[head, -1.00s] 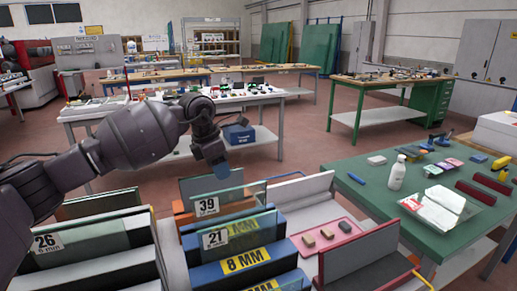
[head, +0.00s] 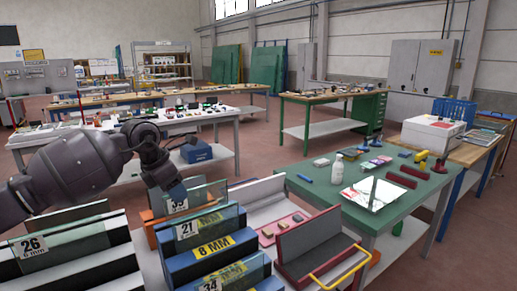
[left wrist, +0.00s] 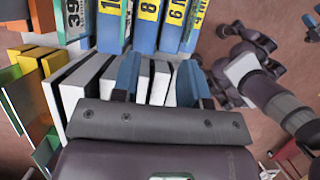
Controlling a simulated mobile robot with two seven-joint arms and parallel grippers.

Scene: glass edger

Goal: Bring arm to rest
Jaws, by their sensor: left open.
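My left arm comes in from the left in the head view, and its gripper (head: 177,188) hangs pointing down above the rack of glass panes. In the left wrist view the two blue fingers (left wrist: 158,78) stand apart with nothing held between them. The white-and-black rack slots (left wrist: 85,85) lie beyond and below them. In the head view the fingers are small and partly overlap the panes behind. Dark arm links, probably my right arm, show at the right of the left wrist view, but I make out no right gripper.
Numbered slots hold upright glass panes (head: 203,221), close below the gripper. A green table (head: 330,193) with a white bottle (head: 336,167) stands to the right. A red-brown holder (head: 312,243) with a yellow handle is at front right.

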